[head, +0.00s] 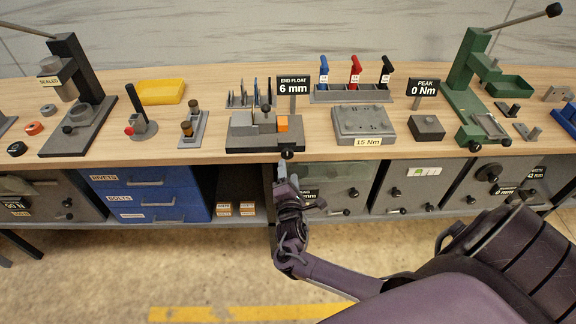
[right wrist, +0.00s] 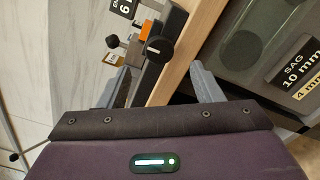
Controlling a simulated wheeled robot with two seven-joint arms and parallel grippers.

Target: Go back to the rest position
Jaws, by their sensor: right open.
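My right gripper (head: 294,187) is in front of the workbench edge in the head view, just below the black knob (head: 287,154) of a grey fixture (head: 266,142). In the right wrist view the two fingers of the right gripper (right wrist: 160,84) stand wide apart, with nothing held between them. Past the fingers the black knob (right wrist: 159,48) and the wooden bench edge (right wrist: 186,60) show. The knob looks apart from the fingers, but the exact gap is unclear. My left gripper is in neither view.
The wooden workbench (head: 230,95) carries several fixtures, a yellow tray (head: 161,92), a green press (head: 468,75) and a dark press (head: 78,95). Blue drawers (head: 145,192) and grey drawer fronts stand below the bench. The floor (head: 120,270) in front is clear, with a yellow stripe (head: 240,313).

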